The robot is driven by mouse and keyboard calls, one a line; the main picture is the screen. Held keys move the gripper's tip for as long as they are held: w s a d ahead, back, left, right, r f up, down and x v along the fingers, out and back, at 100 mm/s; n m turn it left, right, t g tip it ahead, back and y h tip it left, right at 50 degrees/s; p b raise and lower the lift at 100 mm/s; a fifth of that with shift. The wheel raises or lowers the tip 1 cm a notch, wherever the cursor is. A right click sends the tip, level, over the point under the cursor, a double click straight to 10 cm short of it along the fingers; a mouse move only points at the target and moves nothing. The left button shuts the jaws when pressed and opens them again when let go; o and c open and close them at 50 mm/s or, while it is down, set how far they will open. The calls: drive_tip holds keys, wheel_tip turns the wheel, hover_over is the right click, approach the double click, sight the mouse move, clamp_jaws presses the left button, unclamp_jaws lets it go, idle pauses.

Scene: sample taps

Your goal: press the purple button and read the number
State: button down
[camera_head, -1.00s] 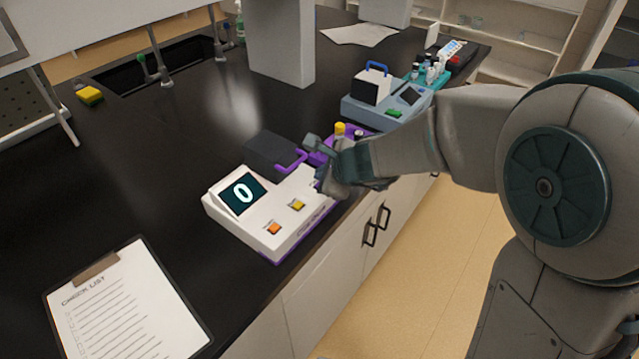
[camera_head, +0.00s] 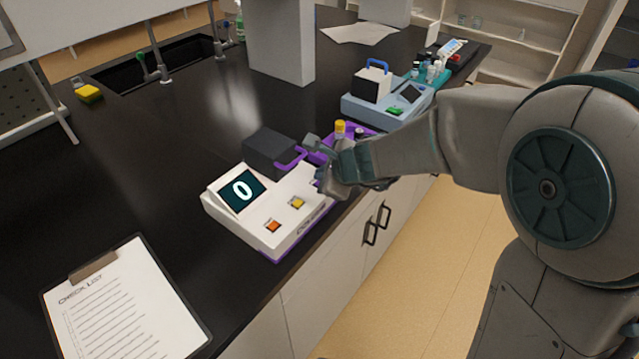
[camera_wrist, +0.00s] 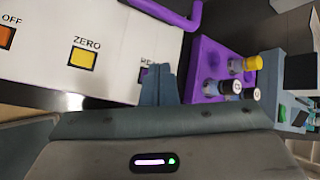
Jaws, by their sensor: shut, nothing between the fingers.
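The white instrument with a purple base (camera_head: 235,218) stands on the black bench in the head view. Its tilted dark display (camera_head: 241,190) reads 0. An orange OFF button (camera_head: 272,226) and a yellow ZERO button (camera_head: 297,202) sit on its front, and both also show in the wrist view. The purple button (camera_wrist: 146,73) is mostly hidden behind my fingers, and its label, starting "RE", is partly covered. My gripper (camera_wrist: 160,72) is shut and empty, with its fingertips over or right beside the purple button. I cannot tell whether they touch it.
A dark lid with a purple handle (camera_head: 291,160) is behind my gripper. A purple rack (camera_wrist: 208,65) with several capped vials stands close to the right. A blue-grey instrument (camera_head: 375,105) is farther back. A clipboard (camera_head: 120,310) lies at the front left. The bench's left middle is clear.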

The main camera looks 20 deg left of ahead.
drive_tip(key=shift+f+b, duration=0.4)
idle(0.7)
drive_tip(key=shift+r, duration=0.1)
drive_tip(key=shift+r+p, duration=0.7)
wheel_tip(320, 180, up, 5)
drive_tip(key=p, duration=0.4)
drive_tip(key=shift+p, duration=0.35)
idle(0.6)
